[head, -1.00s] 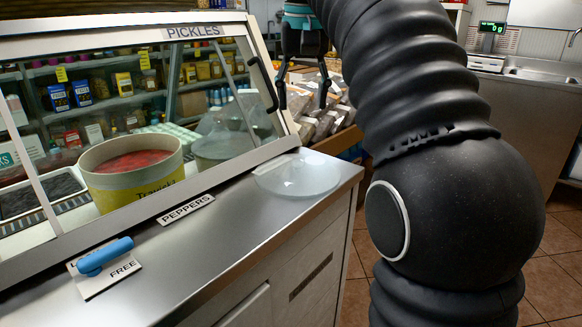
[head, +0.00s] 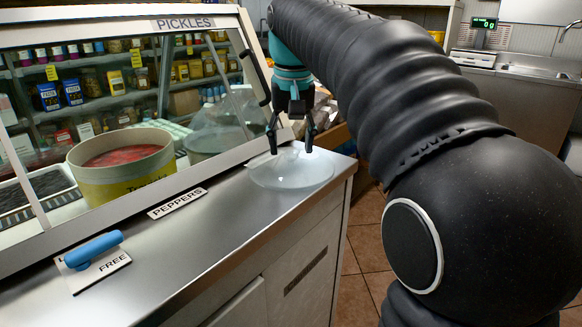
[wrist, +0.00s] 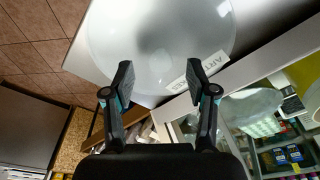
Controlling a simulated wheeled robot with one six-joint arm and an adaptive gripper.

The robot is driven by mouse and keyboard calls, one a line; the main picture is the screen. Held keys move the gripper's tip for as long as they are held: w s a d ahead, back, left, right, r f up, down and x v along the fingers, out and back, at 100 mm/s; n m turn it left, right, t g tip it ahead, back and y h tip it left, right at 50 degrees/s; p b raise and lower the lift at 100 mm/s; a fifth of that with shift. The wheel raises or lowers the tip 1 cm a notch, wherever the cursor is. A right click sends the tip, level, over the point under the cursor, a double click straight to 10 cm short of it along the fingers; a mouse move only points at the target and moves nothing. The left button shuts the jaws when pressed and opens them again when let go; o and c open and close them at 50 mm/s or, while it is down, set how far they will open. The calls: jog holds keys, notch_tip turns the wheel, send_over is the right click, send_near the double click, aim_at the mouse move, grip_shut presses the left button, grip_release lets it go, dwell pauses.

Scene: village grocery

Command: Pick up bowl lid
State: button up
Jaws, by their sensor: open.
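The bowl lid (head: 290,174) is a round, translucent, pale disc lying on the metal counter near its far right corner. It also fills the upper middle of the wrist view (wrist: 150,35), where a small round shape shows near its middle. My gripper (head: 290,144) points down over the back part of the lid, with its two black fingers spread. In the wrist view the fingertips (wrist: 160,75) stand apart with nothing between them but the lid behind. I cannot tell the exact height of the fingertips above the lid.
A glass-fronted pickle case (head: 120,110) stands along the back of the counter (head: 215,235). A blue-handled object (head: 93,249) and a PEPPERS label (head: 177,203) lie to the left. In the wrist view a white label (wrist: 200,70) lies by the lid's edge. The counter's front is clear.

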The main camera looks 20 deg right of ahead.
jog(key=shift+w+f, duration=0.15)
jog(key=shift+f, duration=1.1)
grip_shut()
jog(key=shift+r, duration=0.1)
